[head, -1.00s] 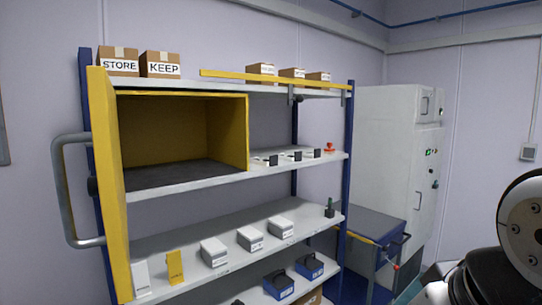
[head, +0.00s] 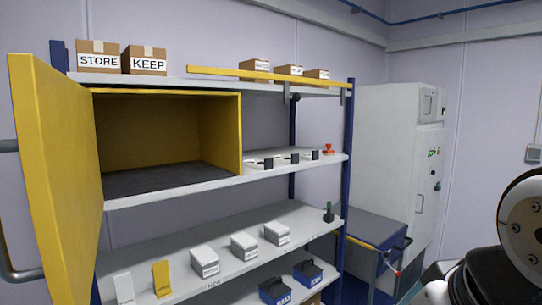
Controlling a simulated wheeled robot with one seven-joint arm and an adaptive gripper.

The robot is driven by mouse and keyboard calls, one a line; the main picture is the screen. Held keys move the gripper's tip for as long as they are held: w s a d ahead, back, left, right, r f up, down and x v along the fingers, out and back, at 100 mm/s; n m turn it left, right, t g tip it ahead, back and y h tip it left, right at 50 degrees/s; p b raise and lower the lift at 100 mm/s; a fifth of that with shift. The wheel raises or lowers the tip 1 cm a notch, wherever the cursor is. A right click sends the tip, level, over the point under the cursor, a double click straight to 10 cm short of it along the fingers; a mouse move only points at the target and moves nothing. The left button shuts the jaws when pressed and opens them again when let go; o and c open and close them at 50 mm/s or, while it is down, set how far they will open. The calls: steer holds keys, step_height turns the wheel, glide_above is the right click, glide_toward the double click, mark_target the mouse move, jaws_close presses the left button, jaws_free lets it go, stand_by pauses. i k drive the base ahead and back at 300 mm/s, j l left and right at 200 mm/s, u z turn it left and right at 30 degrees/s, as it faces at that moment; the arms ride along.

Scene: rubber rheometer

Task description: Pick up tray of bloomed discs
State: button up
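No tray that I can surely name as the tray of bloomed discs shows in the head view. Several small white pieces with black blocks (head: 290,158) sit on the middle shelf, right of the yellow box; their contents are too small to tell. Three white lidded boxes with labels (head: 244,244) stand in a row on the shelf below. A yellow open-fronted box (head: 241,135) on the middle shelf looks empty, with a dark floor. My gripper is not in view; only a part of my arm shows at the right edge.
The box's yellow door (head: 57,180) swings out at the left. Cardboard boxes marked STORE (head: 98,61) and KEEP (head: 146,66) stand on top, with a yellow bar (head: 270,80) along the shelf edge. A blue cart (head: 370,229) and a white cabinet (head: 392,150) stand right.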

mark_target(314, 155)
steer(key=i+l, duration=0.25)
steer(key=i, duration=0.25)
steer(key=i+l, duration=0.25)
steer(key=i, duration=0.3)
steer(key=i+l, duration=0.25)
steer(key=i, duration=0.25)
steer(key=i+l, duration=0.25)
steer(key=i, duration=0.25)
steer(key=l+z, duration=0.05)
